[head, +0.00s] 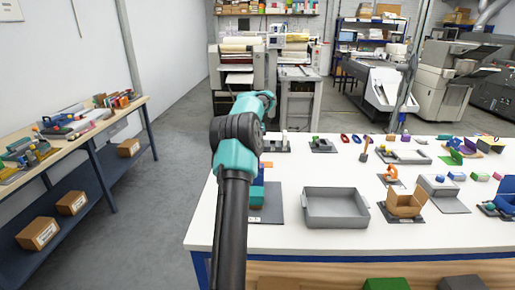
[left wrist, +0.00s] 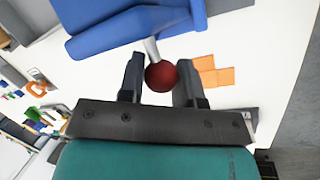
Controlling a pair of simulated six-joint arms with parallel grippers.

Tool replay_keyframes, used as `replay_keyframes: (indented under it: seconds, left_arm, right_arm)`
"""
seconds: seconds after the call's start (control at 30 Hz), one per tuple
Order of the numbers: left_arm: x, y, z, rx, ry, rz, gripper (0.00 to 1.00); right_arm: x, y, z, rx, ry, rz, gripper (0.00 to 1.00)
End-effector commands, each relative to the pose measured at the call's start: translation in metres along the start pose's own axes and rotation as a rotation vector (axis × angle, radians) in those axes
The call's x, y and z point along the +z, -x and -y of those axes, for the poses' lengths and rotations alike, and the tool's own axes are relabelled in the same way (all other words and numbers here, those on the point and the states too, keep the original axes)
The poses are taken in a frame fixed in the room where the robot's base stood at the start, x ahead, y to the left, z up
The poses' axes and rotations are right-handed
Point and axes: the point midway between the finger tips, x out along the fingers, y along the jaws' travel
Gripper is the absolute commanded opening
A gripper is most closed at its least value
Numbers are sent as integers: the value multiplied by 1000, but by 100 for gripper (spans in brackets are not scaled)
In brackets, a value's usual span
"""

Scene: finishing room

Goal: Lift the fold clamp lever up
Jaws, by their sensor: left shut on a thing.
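The fold clamp is a blue body on a grey base plate. In the head view my arm partly covers the blue body (head: 257,196), and the base plate (head: 271,215) shows beside it. In the left wrist view the blue body (left wrist: 135,28) is at the top, and a metal lever (left wrist: 151,48) with a dark red ball knob (left wrist: 161,76) sticks out of it. My left gripper (left wrist: 160,82) has a finger on each side of the knob and is shut on it. My right gripper is not in view.
Orange squares (left wrist: 213,70) lie on the white table beside the knob. A grey open tray (head: 335,222) stands right of the clamp, with a cardboard box (head: 405,203) farther right. Several small fixtures fill the back and right of the table. Bare tabletop lies around the tray.

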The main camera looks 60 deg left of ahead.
Motion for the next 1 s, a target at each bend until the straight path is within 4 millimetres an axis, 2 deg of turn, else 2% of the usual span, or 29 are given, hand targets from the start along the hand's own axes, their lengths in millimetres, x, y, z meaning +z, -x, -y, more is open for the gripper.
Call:
replay_keyframes:
  seconds: [0.03, 0.47, 0.5, 0.73, 1.0]
  left_arm:
    - [1, -3, 5, -3, 6, 5, 0]
    - [1, -3, 6, -3, 7, 7, 0]
    - [1, -3, 6, -3, 7, 7, 34]
    - [0, -2, 5, -2, 5, 6, 56]
    - [0, -1, 3, -1, 3, 4, 56]
  right_arm:
    - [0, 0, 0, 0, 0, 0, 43]
    - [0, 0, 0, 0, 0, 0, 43]
    - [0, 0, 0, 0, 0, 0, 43]
    - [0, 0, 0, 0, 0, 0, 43]
    - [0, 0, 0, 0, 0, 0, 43]
